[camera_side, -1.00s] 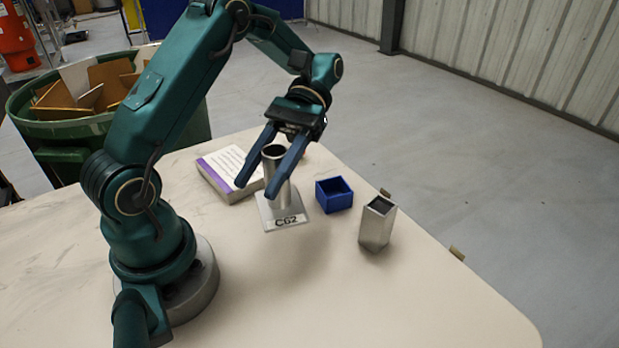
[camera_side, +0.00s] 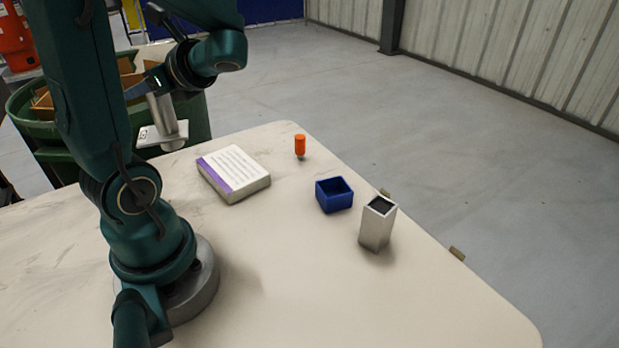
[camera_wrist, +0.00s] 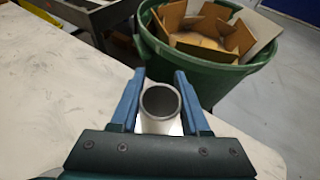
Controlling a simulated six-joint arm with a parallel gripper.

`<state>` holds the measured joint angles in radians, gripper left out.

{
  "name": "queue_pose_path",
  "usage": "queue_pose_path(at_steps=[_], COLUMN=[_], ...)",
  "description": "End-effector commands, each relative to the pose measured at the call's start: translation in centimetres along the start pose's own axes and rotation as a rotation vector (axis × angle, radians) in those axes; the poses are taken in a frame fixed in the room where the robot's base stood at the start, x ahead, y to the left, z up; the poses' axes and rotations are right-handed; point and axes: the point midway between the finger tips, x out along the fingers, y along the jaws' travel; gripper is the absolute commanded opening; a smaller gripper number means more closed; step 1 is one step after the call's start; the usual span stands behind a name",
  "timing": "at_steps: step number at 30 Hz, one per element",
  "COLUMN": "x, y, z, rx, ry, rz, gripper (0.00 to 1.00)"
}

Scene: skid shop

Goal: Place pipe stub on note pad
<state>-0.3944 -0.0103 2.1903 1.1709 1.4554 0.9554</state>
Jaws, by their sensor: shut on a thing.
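The pipe stub (camera_side: 162,112) is a grey metal tube on a square flat plate. My gripper (camera_side: 150,88) is shut on its upper part and holds it upright in the air, toward the table's far left edge. In the wrist view the round open top of the pipe stub (camera_wrist: 160,101) shows between the two blue fingers (camera_wrist: 160,98). The note pad (camera_side: 236,172) lies flat on the table, white with lines and a purple strip along one side. Nothing lies on it. The pipe stub is up and to the left of it in the side view.
A blue open box (camera_side: 334,195), a square metal tube (camera_side: 377,224) and a small orange cylinder (camera_side: 300,146) stand right of the pad. A green bin (camera_wrist: 205,75) with cardboard stands beyond the table edge. The front of the table (camera_side: 330,300) is clear.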

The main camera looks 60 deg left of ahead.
Motion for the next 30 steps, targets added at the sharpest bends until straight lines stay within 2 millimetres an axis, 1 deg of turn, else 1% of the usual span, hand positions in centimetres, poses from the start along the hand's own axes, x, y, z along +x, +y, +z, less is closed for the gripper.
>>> queue_pose_path(at_steps=[1,6,11,14,30], x=[0.2,0.7,0.7,0.3,-2.3], y=[-0.1,-0.5,-1.0,-1.8,-7.9], z=[0.8,2.1,2.3,1.5,-4.8], rx=[0.004,0.038,0.057,0.063,0.058], ry=[0.000,-0.001,-0.001,0.000,-0.001], rz=[-0.032,-0.104,-0.130,-0.133,-0.131], gripper=[0.00,0.00,0.00,0.00,0.00])
